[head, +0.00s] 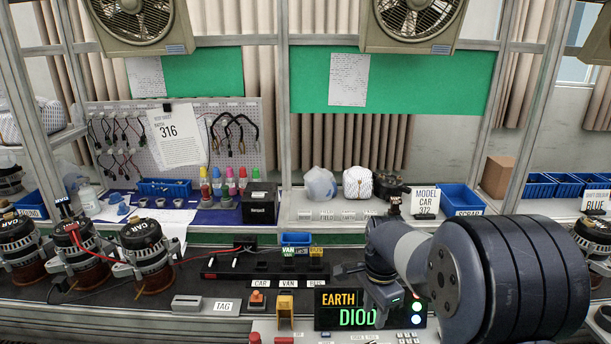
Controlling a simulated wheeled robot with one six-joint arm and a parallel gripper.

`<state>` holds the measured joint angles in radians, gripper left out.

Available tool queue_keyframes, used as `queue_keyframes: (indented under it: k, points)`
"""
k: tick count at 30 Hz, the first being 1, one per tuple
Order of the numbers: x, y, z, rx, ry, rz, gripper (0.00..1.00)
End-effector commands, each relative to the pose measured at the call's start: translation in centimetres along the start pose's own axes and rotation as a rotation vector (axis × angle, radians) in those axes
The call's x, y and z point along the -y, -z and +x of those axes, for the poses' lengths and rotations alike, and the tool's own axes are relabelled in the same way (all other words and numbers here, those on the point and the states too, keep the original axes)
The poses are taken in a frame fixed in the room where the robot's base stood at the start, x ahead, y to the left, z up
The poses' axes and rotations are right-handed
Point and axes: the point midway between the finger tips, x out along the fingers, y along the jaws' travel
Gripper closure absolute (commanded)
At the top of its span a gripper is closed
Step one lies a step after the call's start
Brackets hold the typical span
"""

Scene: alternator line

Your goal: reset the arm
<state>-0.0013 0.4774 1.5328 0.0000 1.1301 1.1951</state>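My arm reaches in from the right of the head view, its large dark joint close to the camera. I see no object clearly held.
Several alternators (146,250) stand at the left, one with a red lead. A black rail (262,266) lies mid-bench, with an orange button (257,299) in front. Blue bins (461,199) and a black box (260,203) stand on the shelf behind. Shelf-frame posts rise on both sides.

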Motion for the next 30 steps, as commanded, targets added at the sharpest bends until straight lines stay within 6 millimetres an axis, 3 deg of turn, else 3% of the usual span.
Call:
queue_keyframes:
  k: [16,30]
  points:
    - [-0.2,-0.1,10.8,0.003,-0.007,-0.001,0.66]
    - [-0.1,0.0,10.5,0.001,-0.002,-0.377,0.66]
